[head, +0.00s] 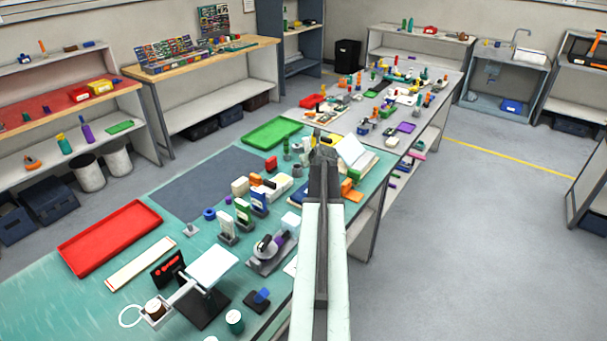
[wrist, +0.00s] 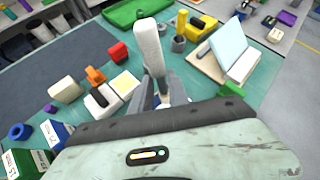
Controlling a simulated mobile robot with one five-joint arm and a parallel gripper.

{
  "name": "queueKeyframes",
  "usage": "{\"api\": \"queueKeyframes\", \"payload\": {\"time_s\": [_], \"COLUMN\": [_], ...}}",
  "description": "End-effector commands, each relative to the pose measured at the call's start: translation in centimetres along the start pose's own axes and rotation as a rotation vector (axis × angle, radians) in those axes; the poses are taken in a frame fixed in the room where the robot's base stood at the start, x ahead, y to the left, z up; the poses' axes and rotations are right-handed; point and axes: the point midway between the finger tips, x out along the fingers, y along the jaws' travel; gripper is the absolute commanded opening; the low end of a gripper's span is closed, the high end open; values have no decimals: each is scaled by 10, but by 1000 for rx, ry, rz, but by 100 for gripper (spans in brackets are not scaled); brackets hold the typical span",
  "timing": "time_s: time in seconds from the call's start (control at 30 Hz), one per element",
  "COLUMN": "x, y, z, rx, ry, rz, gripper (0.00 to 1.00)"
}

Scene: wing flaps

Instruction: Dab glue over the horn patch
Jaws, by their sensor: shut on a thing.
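In the wrist view my gripper (wrist: 166,100) is shut on a pale grey-white, rounded, stick-like thing (wrist: 149,45), which stands up from the jaws. I cannot tell for sure that it is the glue applicator. In the head view my arm reaches forward over the right side of the green bench, and the jaw tips cannot be made out. A white flat panel (head: 212,264) sits on a dark stand at the near left of the bench, well away from my gripper. It may be the flap, but no horn patch can be made out on it.
The green bench (head: 70,290) holds a red tray (head: 110,237), a green tray (head: 272,133) and a dark mat (head: 205,182). Small boxes and blocks crowd around my gripper. A tilted pale panel (wrist: 228,50) stands to its right. The floor (head: 470,230) at right is clear.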

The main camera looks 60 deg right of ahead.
Motion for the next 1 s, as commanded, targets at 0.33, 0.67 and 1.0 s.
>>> {"api": "queueKeyframes", "payload": {"time_s": [0.33,0.67,1.0], "x": [22,21,40], "y": [9,11,18], "z": [-30,-29,-56], "rx": [-16,-12,-12], "ry": [13,11,11], "rz": [-5,-2,-1], "gripper": [0,0,0]}}
